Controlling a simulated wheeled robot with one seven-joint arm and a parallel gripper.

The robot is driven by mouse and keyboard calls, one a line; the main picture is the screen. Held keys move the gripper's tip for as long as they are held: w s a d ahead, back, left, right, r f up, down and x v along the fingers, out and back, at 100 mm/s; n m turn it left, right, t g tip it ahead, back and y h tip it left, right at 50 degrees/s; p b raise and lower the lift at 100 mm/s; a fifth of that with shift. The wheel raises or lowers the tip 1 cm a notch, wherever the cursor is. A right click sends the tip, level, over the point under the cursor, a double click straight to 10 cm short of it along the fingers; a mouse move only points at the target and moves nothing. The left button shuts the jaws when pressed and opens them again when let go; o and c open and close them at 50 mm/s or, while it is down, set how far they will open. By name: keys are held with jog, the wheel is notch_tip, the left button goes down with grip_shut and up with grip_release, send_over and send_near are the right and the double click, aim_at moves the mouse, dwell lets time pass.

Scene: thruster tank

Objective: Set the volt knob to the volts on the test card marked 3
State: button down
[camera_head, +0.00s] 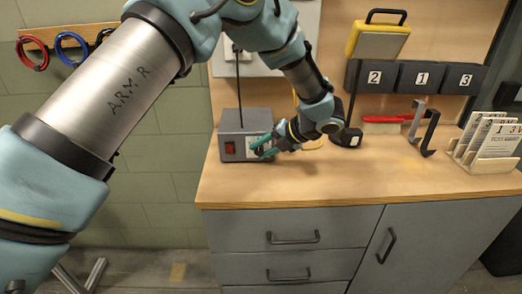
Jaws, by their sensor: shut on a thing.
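A grey power box (243,120) with a red switch (230,148) and a pale front panel stands at the left end of the wooden bench. My gripper (262,148), with teal fingers, is at the right part of the box's front and is shut on the volt knob. The fingers cover most of the knob, so its setting cannot be read. The test cards (498,136) stand in a pale rack (493,166) at the far right of the bench. A "3" shows near the top of the cards, but the volts are too small to read.
Dark bins marked 2 (375,77), 1 (422,77) and 3 (465,78) hang on the back board. A black hook stand (429,135) and a red-handled brush (383,121) are right of my gripper. The bench front (330,185) is clear.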

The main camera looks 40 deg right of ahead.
jog(key=t+y+b, duration=0.1)
jog(key=t+b, duration=0.1)
jog(key=f+m+t+y+b, duration=0.1)
jog(key=t+y+b, duration=0.1)
jog(key=b, duration=0.1)
jog(key=shift+s+d+f, duration=0.15)
jog(key=shift+d, duration=0.05)
jog(key=m+t+y+b, duration=0.1)
jog(key=t+b, duration=0.1)
jog(key=b, duration=0.1)
jog(key=shift+y, duration=0.3)
jog(key=shift+m, duration=0.3)
jog(key=c, duration=0.5)
grip_release()
jog(key=b+v, duration=0.3)
jog(key=v, duration=0.7)
jog(key=shift+s+d, duration=0.1)
jog(key=shift+s, duration=0.2)
